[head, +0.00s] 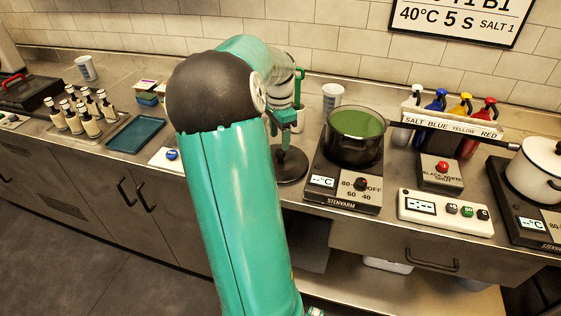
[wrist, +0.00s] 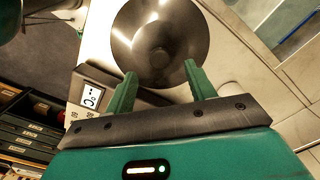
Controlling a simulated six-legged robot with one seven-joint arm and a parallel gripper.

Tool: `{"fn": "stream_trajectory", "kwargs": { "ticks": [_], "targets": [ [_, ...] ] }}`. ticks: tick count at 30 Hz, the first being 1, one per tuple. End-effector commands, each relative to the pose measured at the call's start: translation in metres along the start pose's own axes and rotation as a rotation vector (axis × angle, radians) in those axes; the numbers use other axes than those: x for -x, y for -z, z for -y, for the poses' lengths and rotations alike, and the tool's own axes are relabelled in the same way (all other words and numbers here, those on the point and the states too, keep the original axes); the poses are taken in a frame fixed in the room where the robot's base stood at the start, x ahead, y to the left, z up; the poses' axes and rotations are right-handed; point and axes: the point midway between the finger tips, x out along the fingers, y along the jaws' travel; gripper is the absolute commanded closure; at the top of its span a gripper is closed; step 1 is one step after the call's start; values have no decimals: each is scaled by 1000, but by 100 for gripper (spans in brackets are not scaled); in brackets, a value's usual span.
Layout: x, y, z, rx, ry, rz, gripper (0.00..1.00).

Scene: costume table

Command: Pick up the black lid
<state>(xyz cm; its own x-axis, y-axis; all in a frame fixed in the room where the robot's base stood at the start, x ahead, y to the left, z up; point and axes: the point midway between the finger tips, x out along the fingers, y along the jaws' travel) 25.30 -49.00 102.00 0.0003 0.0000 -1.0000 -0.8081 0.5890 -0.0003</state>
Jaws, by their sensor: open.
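The black lid (head: 291,168) lies flat on the counter just left of the pot in the head view, partly hidden by my arm. In the wrist view the lid (wrist: 180,28) is a dark, shiny disc with a round knob near its middle. My gripper (head: 284,128) is above the lid in the head view. In the wrist view my gripper (wrist: 159,70) is open, with its two green fingers apart and the knob showing between and just beyond their tips. Contact with the knob cannot be told.
A dark pot (head: 354,148) with green liquid stands on a hotplate (head: 343,187) right of the lid. A white cup (head: 332,92) stands behind. A white pot (head: 541,170) is at far right. Left are a blue tray (head: 132,134) and several small bottles (head: 78,112).

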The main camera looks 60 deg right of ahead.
Motion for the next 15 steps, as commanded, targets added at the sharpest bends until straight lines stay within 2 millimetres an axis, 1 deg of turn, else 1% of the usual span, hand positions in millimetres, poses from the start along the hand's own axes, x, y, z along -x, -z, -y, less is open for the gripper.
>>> {"fn": "stream_trajectory", "kwargs": {
  "ticks": [5, 10, 12, 15],
  "targets": [
    [-17, 1, -1, -1, -2, 1, 45],
    [-43, 3, -2, 0, -2, 1, 45],
    [-50, 3, -1, 0, -1, 1, 45],
    [-54, 3, -1, 1, 0, -1, 45]
  ]
}}
